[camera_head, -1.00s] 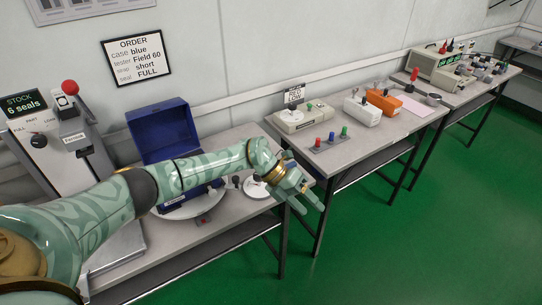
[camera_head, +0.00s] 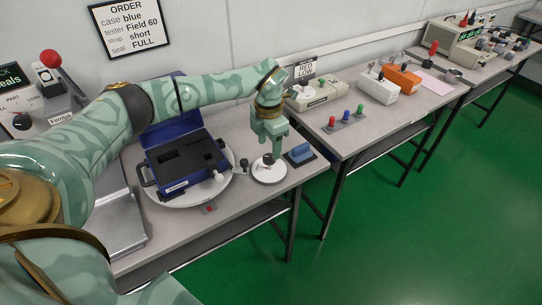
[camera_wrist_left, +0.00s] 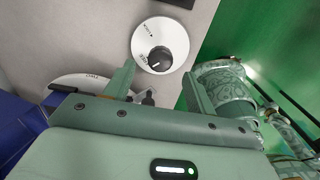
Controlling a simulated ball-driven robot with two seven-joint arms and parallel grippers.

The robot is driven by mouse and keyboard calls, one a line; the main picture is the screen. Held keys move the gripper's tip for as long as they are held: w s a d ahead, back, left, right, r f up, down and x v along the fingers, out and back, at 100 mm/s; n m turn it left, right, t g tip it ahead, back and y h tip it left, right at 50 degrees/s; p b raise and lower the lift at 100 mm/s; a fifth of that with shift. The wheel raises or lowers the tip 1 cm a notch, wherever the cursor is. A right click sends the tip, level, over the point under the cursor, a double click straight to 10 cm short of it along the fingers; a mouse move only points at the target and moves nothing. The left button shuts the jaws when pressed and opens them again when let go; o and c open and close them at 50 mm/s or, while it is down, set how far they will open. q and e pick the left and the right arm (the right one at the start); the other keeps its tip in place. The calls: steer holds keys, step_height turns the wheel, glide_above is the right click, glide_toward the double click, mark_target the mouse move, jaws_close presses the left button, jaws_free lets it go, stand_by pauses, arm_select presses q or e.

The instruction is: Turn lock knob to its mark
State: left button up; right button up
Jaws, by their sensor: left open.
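The lock knob (camera_wrist_left: 160,58) is a black round knob with a white pointer line. It stands on a white disc (camera_wrist_left: 176,32) with small lettering at two places on its rim, too small to read surely. In the head view the white disc (camera_head: 268,178) lies on the near bench, right of the blue case. My left gripper (camera_head: 269,150) points down over the disc. In the wrist view the open left gripper (camera_wrist_left: 158,70) has its fingers apart, one either side of the knob's line; contact is not visible. My right gripper is not in view.
The open blue case (camera_head: 185,157) with dark foam sits on a white round plate (camera_head: 226,185). A small black knob (camera_head: 244,163) stands between case and disc. A blue block (camera_head: 299,152) lies right of the disc. Red, blue and green pegs (camera_head: 346,118) stand on the second bench.

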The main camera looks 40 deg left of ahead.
mark_target(269, 157)
arm_select(q)
step_height(269, 157, down, 3)
steer(key=shift+f+b, duration=0.1)
steer(key=shift+b, duration=0.25)
steer(key=shift+f, duration=0.4)
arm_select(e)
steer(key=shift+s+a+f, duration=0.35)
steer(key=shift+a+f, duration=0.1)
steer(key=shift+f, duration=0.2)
arm_select(q)
steer(key=c, duration=1)
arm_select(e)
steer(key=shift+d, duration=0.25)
